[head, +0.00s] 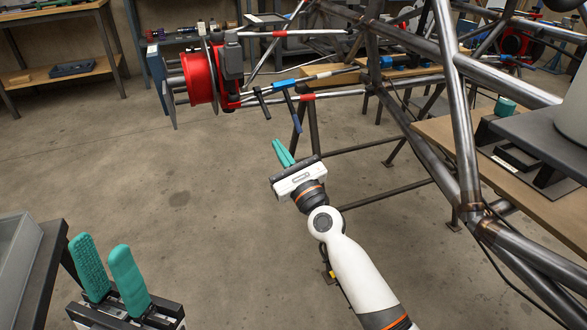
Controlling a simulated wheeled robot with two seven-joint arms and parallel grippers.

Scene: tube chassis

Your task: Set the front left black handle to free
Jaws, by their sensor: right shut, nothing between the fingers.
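A small black handle (262,103) sits on the lower rods of the red wheel hub assembly (200,78), left of the tube chassis. A dark blue-grey handle (291,110) hangs just right of it and slants downward. I cannot tell whether either handle is locked or free. My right gripper (278,143) is shut and empty, its teal fingers together and pointing up toward the handles from below in the picture, with a visible gap. My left gripper (101,244) is open and empty at the lower left, far from the handles, its two teal fingers apart.
The steel tube chassis (470,110) fills the right side, with a diagonal tube close to my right arm. A wooden bench (540,210) stands at the right and a shelf (60,75) at the back left. The floor (150,170) between is clear.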

